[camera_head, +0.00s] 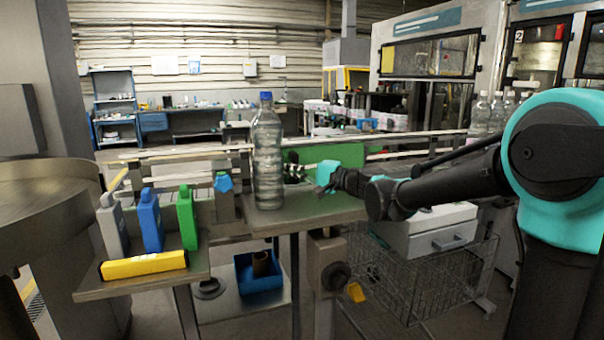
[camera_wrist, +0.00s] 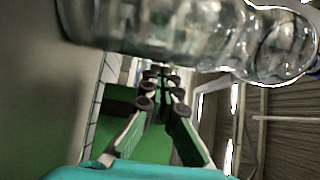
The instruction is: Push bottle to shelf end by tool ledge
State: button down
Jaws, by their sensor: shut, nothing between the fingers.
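A clear plastic bottle (camera_head: 268,160) with a blue cap stands upright near the left end of the grey shelf (camera_head: 325,210). In the wrist view the bottle (camera_wrist: 190,30) lies across the top of the picture, close to the fingers. My gripper (camera_head: 290,172) is shut and empty, level with the bottle's lower half, just to its right. The fingers (camera_wrist: 158,85) also show in the wrist view. I cannot tell whether they touch the bottle. The tool ledge (camera_head: 90,290) sits lower and to the left, with a yellow tool (camera_head: 145,265) along its front.
Grey, blue (camera_head: 151,220) and green (camera_head: 187,217) containers stand on the ledge. A blue bin (camera_head: 260,278) sits below, between ledge and shelf. A wire basket (camera_head: 430,275) with a white drawer box (camera_head: 430,235) is at right. The shelf right of the bottle is clear beneath my arm.

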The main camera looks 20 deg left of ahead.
aim_at(279, 172)
jog(key=shift+x, duration=1.4)
jog(key=shift+s+d, duration=0.2)
jog(key=shift+s, duration=1.7)
